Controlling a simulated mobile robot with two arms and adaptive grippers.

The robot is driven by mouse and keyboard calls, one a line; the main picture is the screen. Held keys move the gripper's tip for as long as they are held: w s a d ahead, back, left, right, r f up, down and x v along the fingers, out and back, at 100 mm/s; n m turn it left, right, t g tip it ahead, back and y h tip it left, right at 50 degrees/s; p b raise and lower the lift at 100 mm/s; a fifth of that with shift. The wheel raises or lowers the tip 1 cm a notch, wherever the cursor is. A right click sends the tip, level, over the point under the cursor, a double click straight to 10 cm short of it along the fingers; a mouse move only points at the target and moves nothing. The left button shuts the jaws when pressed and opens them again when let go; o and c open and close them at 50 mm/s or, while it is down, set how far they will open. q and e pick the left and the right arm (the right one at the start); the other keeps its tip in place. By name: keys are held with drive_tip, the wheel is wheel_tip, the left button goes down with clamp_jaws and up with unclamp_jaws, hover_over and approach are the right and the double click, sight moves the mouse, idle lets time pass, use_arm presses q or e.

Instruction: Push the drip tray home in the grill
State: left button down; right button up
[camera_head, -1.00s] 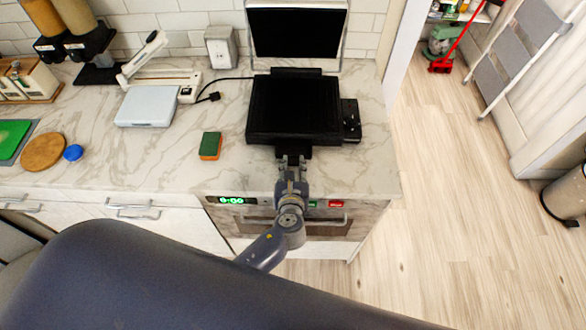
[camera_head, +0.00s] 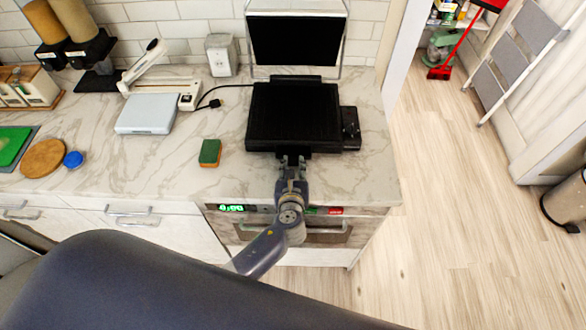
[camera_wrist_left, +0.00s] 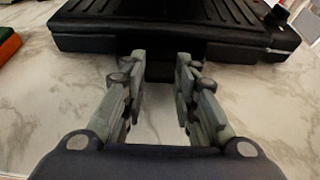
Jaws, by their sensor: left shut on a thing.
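The black grill (camera_head: 292,115) stands on the counter with its lid (camera_head: 294,42) raised behind it. It also shows at the top of the left wrist view (camera_wrist_left: 165,40). The dark front part of the drip tray (camera_head: 308,155) shows low at the middle of the grill's front, sticking out only slightly. My left gripper (camera_head: 292,160) is in front of the grill, its fingers shut on this part. In the left wrist view the gripper's fingers (camera_wrist_left: 160,72) stand either side of dark material; the tray's inner part is hidden under the grill. My right gripper is not in view.
A green and orange sponge (camera_head: 209,153), a white scale-like device (camera_head: 147,114) and a blue lid (camera_head: 73,159) lie to the left. A black cable (camera_head: 228,88) runs behind. The marble counter in front of the grill is clear.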

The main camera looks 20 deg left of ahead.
sight(294, 149)
use_arm(q)
drive_tip(key=shift+w, duration=0.2)
drive_tip(key=shift+w+a, duration=0.15)
drive_tip(key=shift+w, duration=0.2)
drive_tip(key=shift+w+a, duration=0.15)
drive_tip(key=shift+w, duration=0.35)
drive_tip(key=shift+w+a, duration=0.15)
drive_tip(key=shift+w, duration=0.35)
drive_tip(key=c, duration=1.2)
unclamp_jaws()
drive_tip(key=shift+s, duration=0.15)
drive_tip(key=v, duration=1.2)
